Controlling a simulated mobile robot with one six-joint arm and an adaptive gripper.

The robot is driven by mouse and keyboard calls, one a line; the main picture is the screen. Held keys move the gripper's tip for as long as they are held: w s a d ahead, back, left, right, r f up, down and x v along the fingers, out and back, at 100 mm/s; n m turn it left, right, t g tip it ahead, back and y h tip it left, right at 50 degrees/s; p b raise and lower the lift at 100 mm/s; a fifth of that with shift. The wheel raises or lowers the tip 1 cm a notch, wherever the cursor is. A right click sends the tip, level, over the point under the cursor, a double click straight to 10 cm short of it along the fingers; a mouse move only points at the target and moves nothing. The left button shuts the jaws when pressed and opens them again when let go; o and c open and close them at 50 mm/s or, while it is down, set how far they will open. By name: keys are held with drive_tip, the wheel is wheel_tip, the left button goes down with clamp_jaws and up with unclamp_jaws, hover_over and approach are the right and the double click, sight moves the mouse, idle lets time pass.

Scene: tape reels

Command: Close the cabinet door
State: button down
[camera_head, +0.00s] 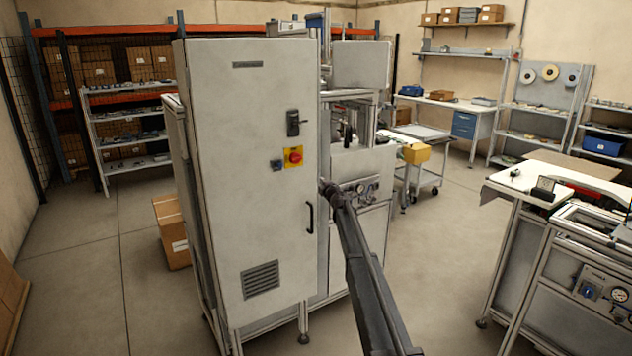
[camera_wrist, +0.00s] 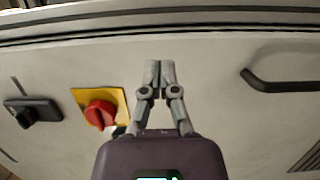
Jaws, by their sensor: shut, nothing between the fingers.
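The cabinet door (camera_head: 235,140) is a tall light-grey panel on the front of the grey machine cabinet. It looks about flush with the cabinet; I cannot tell whether a small gap is left at its edge. It carries a black handle (camera_head: 310,216), a red knob on a yellow plate (camera_head: 294,157) and a black latch. My gripper (camera_head: 325,187) is at the door's right edge, above the handle. In the wrist view my gripper (camera_wrist: 160,70) is shut and empty in front of the door face, between the red knob (camera_wrist: 100,113) and the handle (camera_wrist: 275,80). Contact with the door is unclear.
A workbench (camera_head: 515,185) stands at the right, with open floor between it and the cabinet. A cardboard box (camera_head: 172,235) lies on the floor left of the cabinet. A cart (camera_head: 420,175) and shelves stand behind.

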drive_tip(key=s+d, duration=0.2)
drive_tip(key=d, duration=0.6)
drive_tip(key=shift+s+d+f, duration=0.2)
drive_tip(key=shift+f, duration=0.05)
drive_tip(key=shift+s, duration=0.1)
drive_tip(key=s+d+f+m+g+h, duration=0.2)
drive_tip(key=s+f+m+h, duration=0.15)
drive_tip(key=s+m, duration=0.45)
drive_tip(key=s+d+f+m+g+h, duration=0.2)
drive_tip(key=s+m+h, duration=0.15)
drive_tip(key=s, duration=0.75)
drive_tip(key=s+d+f+m+g+h, duration=0.25)
drive_tip(key=s+m+h, duration=0.2)
drive_tip(key=s, duration=0.55)
drive_tip(key=s+a+f+m+g+y, duration=0.1)
drive_tip(key=s+a+f+g+y, duration=0.1)
drive_tip(key=s, duration=1)
drive_tip(key=s+a+f+m+g+y, duration=0.2)
drive_tip(key=s+a+f+g, duration=0.2)
drive_tip(key=s, duration=0.7)
drive_tip(key=s+a+f+m+g+y, duration=0.1)
drive_tip(key=s+a+f+g+y, duration=0.2)
drive_tip(key=s, duration=0.9)
drive_tip(key=a+g+p, duration=0.1)
drive_tip(key=a+g, duration=0.1)
drive_tip(key=a, duration=0.1)
drive_tip(key=shift+s+f+m, duration=0.3)
drive_tip(key=shift+s+f, duration=0.05)
drive_tip(key=shift+f, duration=0.05)
